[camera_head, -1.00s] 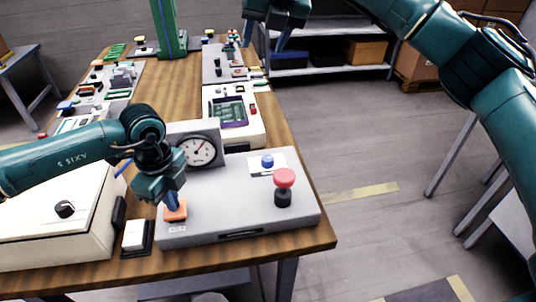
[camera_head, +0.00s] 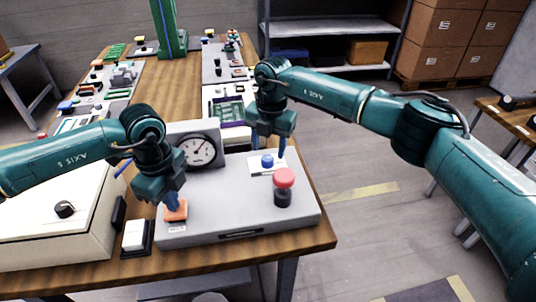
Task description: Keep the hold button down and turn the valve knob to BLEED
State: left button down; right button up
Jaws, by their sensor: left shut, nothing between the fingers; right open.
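The grey panel box (camera_head: 215,225) sits on the near end of the wooden table. The orange hold button (camera_head: 176,211) is at its front left. My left gripper (camera_head: 172,203) is shut, with its fingertips pointing down on the orange button. A blue knob (camera_head: 267,161) sits on a white label plate (camera_head: 256,168) at the back right of the panel; the label text is too small to read. My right gripper (camera_head: 268,152) is open, just above and around the blue knob, with its fingers pointing down. A pressure gauge (camera_head: 197,151) stands behind the panel.
A red mushroom knob (camera_head: 284,178) on a dark base rises near the blue knob, at the panel's right. A white box (camera_head: 50,225) and a white switch (camera_head: 134,235) stand at left. Another device (camera_head: 225,110) lies behind. Floor at right is open.

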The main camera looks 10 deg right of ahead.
aim_at(268, 158)
pick_arm(q)
jog(key=shift+s+f, duration=0.1)
jog(key=shift+f, duration=0.05)
pick_arm(e)
jog(key=shift+f, duration=1.8)
jog(key=shift+c, duration=0.5)
jog(key=c, duration=0.9)
